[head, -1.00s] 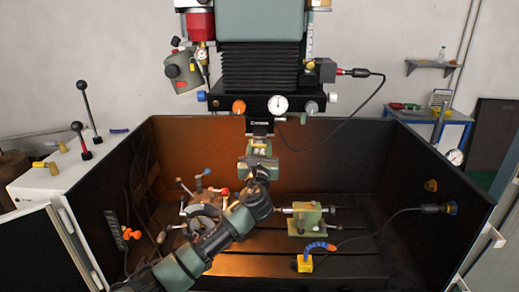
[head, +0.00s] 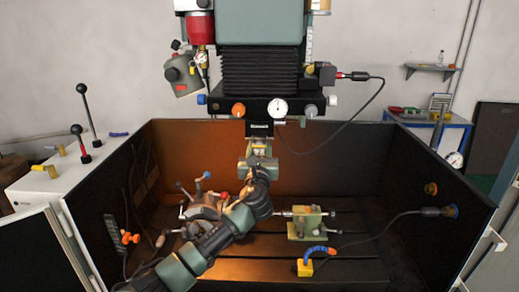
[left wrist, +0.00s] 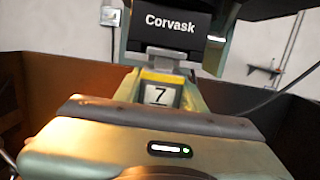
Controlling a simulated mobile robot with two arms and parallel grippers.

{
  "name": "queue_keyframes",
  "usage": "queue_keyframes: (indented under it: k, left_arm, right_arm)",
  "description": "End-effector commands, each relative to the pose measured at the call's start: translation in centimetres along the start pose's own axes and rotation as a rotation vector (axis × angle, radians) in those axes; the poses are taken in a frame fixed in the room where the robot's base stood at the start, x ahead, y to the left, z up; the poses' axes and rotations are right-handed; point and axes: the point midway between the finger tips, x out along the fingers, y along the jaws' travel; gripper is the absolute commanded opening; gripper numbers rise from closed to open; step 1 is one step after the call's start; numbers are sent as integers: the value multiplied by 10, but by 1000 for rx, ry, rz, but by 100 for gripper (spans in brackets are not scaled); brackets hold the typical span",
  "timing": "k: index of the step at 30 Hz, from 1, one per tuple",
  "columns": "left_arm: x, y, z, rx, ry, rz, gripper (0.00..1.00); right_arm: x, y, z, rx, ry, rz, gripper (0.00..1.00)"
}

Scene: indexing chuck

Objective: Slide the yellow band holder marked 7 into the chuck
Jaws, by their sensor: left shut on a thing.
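The yellow band holder marked 7 (left wrist: 160,95) shows in the left wrist view, with a yellow band above a white plate reading 7. In the head view it is a small pale piece (head: 260,148) at the tip of my left gripper (head: 259,157). My left gripper is shut on it; the gripper body (left wrist: 160,135) hides its lower part. Directly above is the black Corvask block (left wrist: 168,28), which I take as the chuck; it also shows under the machine head (head: 259,129). The holder's top is close below it; I cannot tell whether they touch. My right gripper is out of view.
A fixture with several coloured lever knobs (head: 206,205) stands left in the dark enclosure. A green block fixture (head: 305,224) and a yellow box with a blue hose (head: 305,266) are right of my arm. Enclosure walls (head: 440,190) rise on both sides.

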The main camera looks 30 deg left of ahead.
Motion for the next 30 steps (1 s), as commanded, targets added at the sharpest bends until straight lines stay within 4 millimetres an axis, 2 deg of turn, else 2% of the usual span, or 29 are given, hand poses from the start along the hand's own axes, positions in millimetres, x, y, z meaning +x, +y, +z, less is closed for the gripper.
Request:
queue_keyframes:
  k: [1,30]
  left_arm:
    - [1,0,4,-2,-8,0,0]
    - [20,0,2,-2,-8,0,0]
  right_arm:
    - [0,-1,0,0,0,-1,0]
    - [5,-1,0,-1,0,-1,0]
